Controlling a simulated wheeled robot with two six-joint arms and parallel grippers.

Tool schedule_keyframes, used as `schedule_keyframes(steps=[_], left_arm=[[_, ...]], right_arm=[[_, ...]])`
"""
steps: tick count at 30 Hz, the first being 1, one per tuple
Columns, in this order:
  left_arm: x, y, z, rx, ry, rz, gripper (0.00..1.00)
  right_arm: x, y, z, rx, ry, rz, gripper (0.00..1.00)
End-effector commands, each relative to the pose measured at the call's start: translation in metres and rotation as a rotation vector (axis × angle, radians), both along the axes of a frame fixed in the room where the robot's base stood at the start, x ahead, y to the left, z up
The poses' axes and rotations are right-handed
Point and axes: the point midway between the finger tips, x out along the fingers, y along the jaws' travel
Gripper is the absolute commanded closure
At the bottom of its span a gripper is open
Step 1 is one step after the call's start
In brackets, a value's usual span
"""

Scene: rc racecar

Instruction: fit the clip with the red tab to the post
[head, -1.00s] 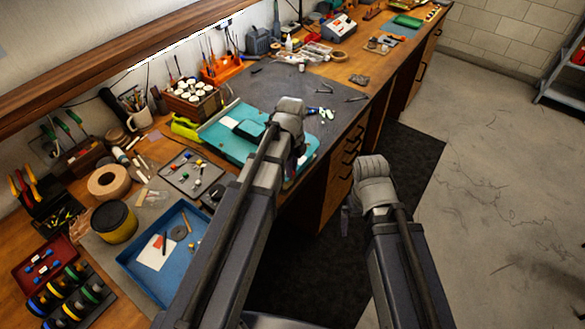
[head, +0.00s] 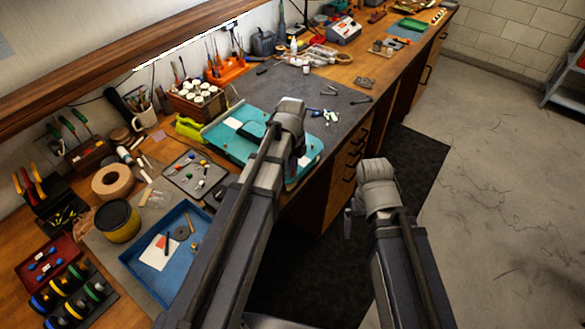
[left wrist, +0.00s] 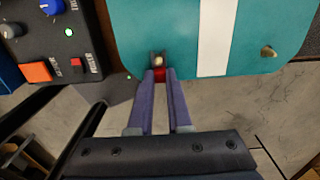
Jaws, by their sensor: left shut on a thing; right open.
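The teal car body (left wrist: 135,35) with its white stripe (left wrist: 217,38) fills the top of the left wrist view; it also shows on the bench in the head view (head: 215,132). My left gripper (left wrist: 160,76) is shut on the red tab (left wrist: 160,75) at the body's edge. A small grey metal piece with a pale round top (left wrist: 157,61) sits just beyond the tab; I cannot tell clip from post there, nor whether the clip is seated. A brass-coloured post (left wrist: 268,52) stands farther right on the body. My right gripper (head: 348,222) is open and empty, off the bench.
In the head view, a parts tray (head: 176,182) and a blue tray (head: 145,268) are nearer on the bench.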

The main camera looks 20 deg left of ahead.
Motion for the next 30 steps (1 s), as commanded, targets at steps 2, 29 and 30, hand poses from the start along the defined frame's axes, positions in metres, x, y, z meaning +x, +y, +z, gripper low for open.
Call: schedule_keyframes(steps=[2, 29, 30], left_arm=[[0.0, 0.0, 0.0, 0.0, 0.0, 0.0, 1.0], [0.0, 0.0, 0.018, 0.0, 0.0, 0.0, 0.48], [0.0, 0.0, 0.022, 0.0, 0.0, 0.0, 0.48]], right_arm=[[0.0, 0.0, 0.0, 0.0, 0.0, 0.0, 0.0], [0.0, 0.0, 0.018, 0.0, 0.0, 0.0, 0.0], [0.0, 0.0, 0.022, 0.0, 0.0, 0.001, 0.0]])
